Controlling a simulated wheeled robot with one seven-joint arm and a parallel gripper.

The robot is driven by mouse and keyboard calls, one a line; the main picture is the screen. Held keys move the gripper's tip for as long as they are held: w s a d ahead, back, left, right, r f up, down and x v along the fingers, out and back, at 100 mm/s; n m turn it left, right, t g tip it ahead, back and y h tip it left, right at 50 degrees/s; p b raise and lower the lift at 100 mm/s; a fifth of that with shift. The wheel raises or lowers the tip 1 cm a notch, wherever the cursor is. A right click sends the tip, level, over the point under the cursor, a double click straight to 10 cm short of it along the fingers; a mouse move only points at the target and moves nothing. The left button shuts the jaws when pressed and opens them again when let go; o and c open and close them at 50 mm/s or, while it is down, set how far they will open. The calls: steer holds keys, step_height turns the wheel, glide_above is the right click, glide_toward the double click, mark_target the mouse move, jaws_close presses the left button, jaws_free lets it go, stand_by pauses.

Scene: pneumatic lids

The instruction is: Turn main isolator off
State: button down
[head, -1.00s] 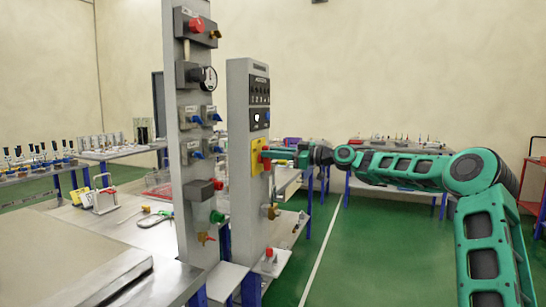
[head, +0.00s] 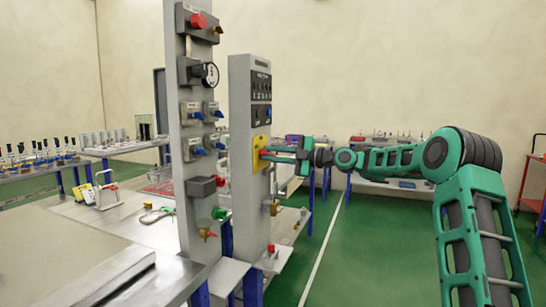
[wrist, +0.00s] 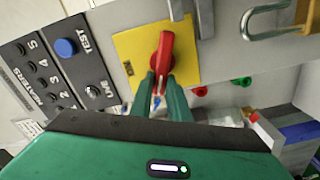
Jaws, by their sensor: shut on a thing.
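The main isolator is a red rotary handle (wrist: 164,52) on a yellow plate (wrist: 129,52), fixed to a grey panel. In the wrist view the handle lies roughly along the picture's vertical. My gripper (wrist: 161,84) is shut on the lower end of the handle, a green finger on each side. In the head view the yellow plate (head: 258,143) is on the right-hand grey column, and my gripper (head: 279,156) reaches it from the right. The red handle is small there and partly hidden by the fingers.
A blue TEST button (wrist: 65,48) and black heater controls are left of the plate in the wrist view. A padlock-like metal shackle (wrist: 268,22) is at upper right. A valve post (head: 180,130) stands left of the column. Green floor lies open to the right.

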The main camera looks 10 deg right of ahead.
steer(key=shift+s+a+f+n, duration=0.15)
steer(key=shift+f+n, duration=0.15)
steer(key=shift+n, duration=0.85)
steer(key=shift+a+f+n, duration=0.1)
steer(key=shift+f+n, duration=0.15)
steer(key=shift+n, duration=0.9)
steer(key=shift+f, duration=0.1)
steer(key=c, duration=1.7)
jaws_free()
steer(key=shift+d, duration=0.1)
steer(key=shift+d, duration=0.2)
steer(key=v, duration=1)
steer(key=shift+d, duration=0.1)
steer(key=shift+s+f, duration=0.1)
